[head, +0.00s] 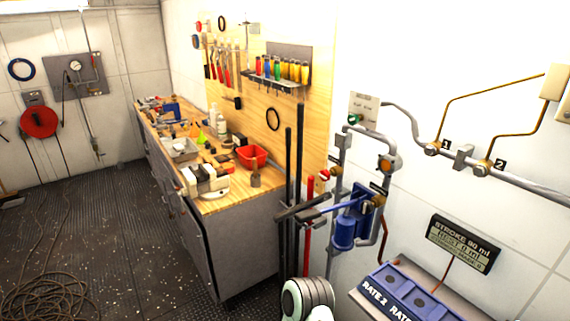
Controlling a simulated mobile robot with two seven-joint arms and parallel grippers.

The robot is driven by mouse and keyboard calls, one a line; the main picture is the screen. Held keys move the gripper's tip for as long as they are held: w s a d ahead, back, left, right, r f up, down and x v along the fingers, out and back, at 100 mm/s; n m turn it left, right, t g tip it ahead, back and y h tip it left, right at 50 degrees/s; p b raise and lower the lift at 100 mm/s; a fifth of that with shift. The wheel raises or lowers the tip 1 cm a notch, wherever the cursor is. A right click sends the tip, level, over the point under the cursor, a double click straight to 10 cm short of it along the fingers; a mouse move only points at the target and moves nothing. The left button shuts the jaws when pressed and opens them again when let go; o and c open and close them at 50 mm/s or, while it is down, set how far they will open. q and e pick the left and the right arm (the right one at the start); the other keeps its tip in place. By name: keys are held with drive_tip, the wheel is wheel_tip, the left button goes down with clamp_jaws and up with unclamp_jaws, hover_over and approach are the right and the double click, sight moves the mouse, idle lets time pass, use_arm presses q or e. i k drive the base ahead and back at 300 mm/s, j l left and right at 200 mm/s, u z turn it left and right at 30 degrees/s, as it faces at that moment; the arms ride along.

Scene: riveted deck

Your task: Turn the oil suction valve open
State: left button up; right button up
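A small red-handled fitting (324,175) sits on the left pipe. An orange-brown round fitting (385,164) sits on the right pipe. Small dark labels hang by the pipes, too small to read, so I cannot tell which fitting is the oil suction valve. Neither of my grippers shows; only a white and grey part of my arm is at the bottom edge.
Dark upright rods (299,150) and a red rod (308,240) stand left of the pump. A cluttered workbench (228,202) is beyond them. A blue box (412,295) and display (464,244) are lower right. Coiled rope (45,298) lies on the mostly clear deck.

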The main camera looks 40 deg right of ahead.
sight(324, 175)
drive_tip(key=i+z, duration=0.25)
drive_tip(key=i, duration=0.2)
drive_tip(key=i+j+z, duration=0.25)
drive_tip(key=i, duration=0.15)
drive_tip(key=i+j+z, duration=0.3)
drive_tip(key=i, duration=0.15)
drive_tip(key=i+j+z, duration=0.25)
drive_tip(key=z, duration=0.25)
drive_tip(key=i+j+z, duration=0.5)
drive_tip(key=k+l, duration=0.1)
